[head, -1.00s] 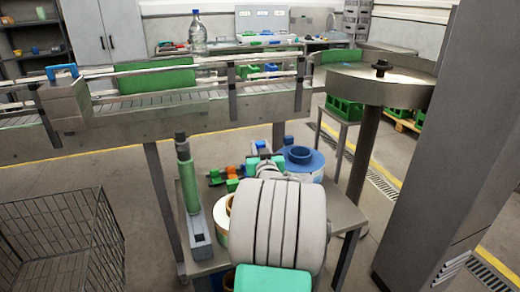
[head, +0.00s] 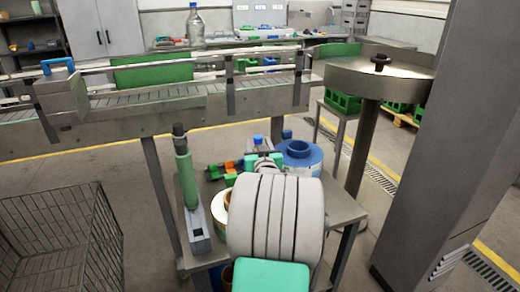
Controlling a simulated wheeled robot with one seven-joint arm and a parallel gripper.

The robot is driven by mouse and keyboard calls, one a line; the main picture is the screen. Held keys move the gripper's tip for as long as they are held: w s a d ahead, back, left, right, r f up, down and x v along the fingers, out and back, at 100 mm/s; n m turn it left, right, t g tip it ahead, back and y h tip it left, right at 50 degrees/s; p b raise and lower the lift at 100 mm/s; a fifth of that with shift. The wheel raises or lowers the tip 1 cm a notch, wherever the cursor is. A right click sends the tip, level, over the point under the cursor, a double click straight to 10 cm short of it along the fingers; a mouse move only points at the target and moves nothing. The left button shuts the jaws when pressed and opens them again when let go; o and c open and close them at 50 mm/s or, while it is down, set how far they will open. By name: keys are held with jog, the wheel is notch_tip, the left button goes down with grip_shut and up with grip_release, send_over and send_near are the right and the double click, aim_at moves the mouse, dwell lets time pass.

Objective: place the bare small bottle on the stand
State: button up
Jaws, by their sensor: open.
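A small clear bottle with a blue cap (head: 258,142) shows just beyond my arm at the low table; its lower part is hidden, and whether it has a label cannot be told. My gripper (head: 263,160) is only partly in view, close in front of this bottle, mostly hidden behind my thick grey arm links. It is open, and its fingertips cannot be made out. No stand for the bottle can be clearly identified.
The low grey table (head: 343,208) holds a blue reel (head: 299,155), a white-rimmed reel (head: 219,212), a green upright roller (head: 187,183) and small coloured parts (head: 228,168). The conveyor (head: 150,105) runs behind it. A wire basket (head: 60,235) is at left, a grey column (head: 440,150) at right.

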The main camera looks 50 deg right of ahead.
jog(key=shift+r+p, duration=0.7)
jog(key=shift+r, duration=0.25)
jog(key=b+v, duration=0.2)
jog(key=v, duration=1)
jog(key=shift+f, duration=0.2)
